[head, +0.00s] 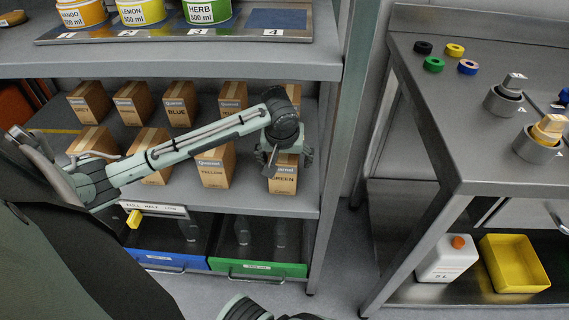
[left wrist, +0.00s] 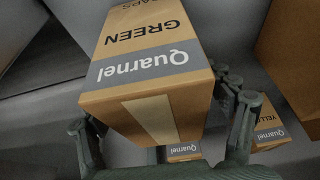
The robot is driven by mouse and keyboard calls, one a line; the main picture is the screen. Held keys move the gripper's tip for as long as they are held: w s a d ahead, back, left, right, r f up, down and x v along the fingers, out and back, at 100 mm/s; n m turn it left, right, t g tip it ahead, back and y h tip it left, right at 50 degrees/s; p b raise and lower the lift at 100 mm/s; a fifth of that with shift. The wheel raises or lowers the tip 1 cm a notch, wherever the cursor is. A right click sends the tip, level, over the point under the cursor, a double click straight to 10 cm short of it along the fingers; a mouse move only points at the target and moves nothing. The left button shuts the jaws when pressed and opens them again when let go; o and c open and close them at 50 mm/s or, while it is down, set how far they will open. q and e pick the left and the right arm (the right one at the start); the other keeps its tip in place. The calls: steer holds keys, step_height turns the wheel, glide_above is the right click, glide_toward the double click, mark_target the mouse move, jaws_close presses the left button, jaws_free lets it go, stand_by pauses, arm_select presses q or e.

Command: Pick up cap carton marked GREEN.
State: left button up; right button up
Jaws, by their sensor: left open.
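The cap carton marked GREEN (head: 283,182) is a brown box at the right end of the front row on the middle shelf. My left gripper (head: 286,155) is over its upper part and hides some of it. In the left wrist view the carton (left wrist: 150,75) fills the middle, with GREEN and Quarnel on its face and a tape strip. My left gripper (left wrist: 163,114) is open, with one finger on either side of the carton's near end. I cannot tell whether the fingers touch it. My right gripper is not in view.
The YELLOW carton (head: 215,168) stands left of the GREEN one, with more cartons (head: 180,103) behind. The upper shelf (head: 200,62) lies above the arm. Blue (head: 165,260) and green (head: 258,268) bins sit below. A steel bench (head: 480,130) with caps stands at right.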

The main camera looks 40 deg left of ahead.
arm_select(q)
steer(key=c, duration=1.2)
steer(key=shift+c, duration=0.7)
steer(key=shift+r, duration=0.1)
